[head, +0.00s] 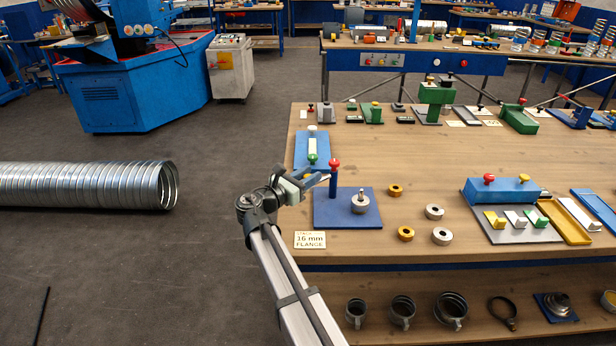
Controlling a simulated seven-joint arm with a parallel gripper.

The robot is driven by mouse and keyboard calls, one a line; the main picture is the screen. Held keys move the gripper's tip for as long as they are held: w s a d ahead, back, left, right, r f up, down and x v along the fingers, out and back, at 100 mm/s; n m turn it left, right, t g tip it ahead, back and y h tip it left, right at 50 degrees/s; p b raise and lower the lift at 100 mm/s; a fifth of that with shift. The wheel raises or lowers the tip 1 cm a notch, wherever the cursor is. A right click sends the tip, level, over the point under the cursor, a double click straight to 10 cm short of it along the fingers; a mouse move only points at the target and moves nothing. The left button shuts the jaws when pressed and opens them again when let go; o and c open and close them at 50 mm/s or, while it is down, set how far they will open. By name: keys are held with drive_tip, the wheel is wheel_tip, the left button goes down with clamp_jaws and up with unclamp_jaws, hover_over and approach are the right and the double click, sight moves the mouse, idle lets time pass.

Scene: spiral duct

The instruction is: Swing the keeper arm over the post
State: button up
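A blue base plate (335,214) lies near the left front of the wooden bench. A blue upright with a red knob (335,164) stands at its back edge. A short blue bar, seemingly the keeper arm (315,180), reaches left from this upright, away from the post. A silver post with a wide round foot (360,203) stands on the plate, with nothing over its top. My gripper (306,181) is at the bar's left end, above the plate's left edge. The fingers are small here and overlap the bar, so I cannot tell whether they hold it.
Brass and steel rings (395,190) lie right of the plate. A label reading 16 mm flange (310,240) lies in front. A blue fixture with a green-and-white handle (312,146) stands behind. A blue block with red and yellow knobs (502,191) is further right.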

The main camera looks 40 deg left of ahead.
clamp_jaws()
